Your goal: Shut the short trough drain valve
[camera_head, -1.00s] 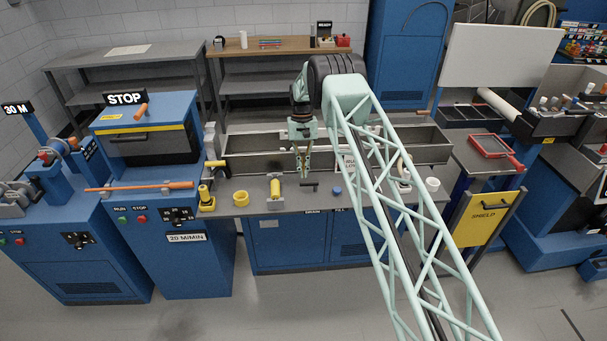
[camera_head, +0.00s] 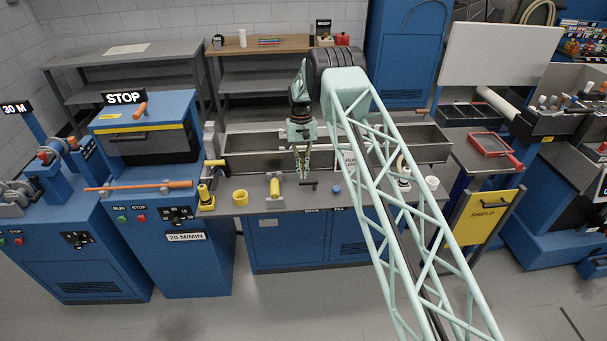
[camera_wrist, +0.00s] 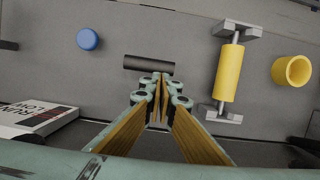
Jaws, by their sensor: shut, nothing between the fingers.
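The drain valve shows as a short dark bar handle (camera_head: 309,184) on the bench's front ledge, above a small label that seems to read DRAIN. In the wrist view the dark handle (camera_wrist: 148,64) lies crosswise just beyond my fingertips. My gripper (camera_head: 302,176) points down at the handle from behind it. In the wrist view my gripper (camera_wrist: 162,80) has its fingertips together and empty, close to the handle's right part. I cannot tell whether they touch it. The long grey trough (camera_head: 255,160) runs behind the ledge.
A blue knob (camera_head: 337,189) sits right of the handle. A white sign (camera_wrist: 38,118) stands near my gripper. My arm hides part of the bench on the right.

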